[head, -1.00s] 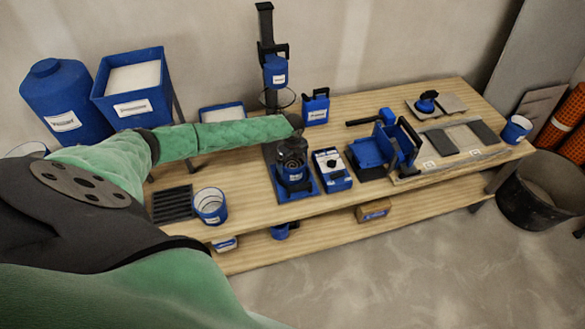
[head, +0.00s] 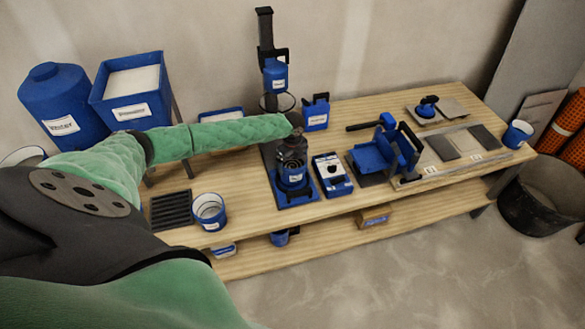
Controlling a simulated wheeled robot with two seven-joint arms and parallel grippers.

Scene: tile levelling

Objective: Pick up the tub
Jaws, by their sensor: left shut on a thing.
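A small blue tub (head: 292,178) with a white label stands upright on a blue base with a dark column behind it, near the middle of the bench. My left gripper (head: 291,161) points down over it from above and is shut on it at its upper part. The fingers hide most of the tub's rim and its inside. I cannot tell whether the tub is clear of the base. My right gripper is not in view.
On the wooden bench (head: 253,213), a white-lined blue bucket (head: 209,211) and a black grate (head: 172,209) stand to the left. A blue jug (head: 316,112) stands behind.

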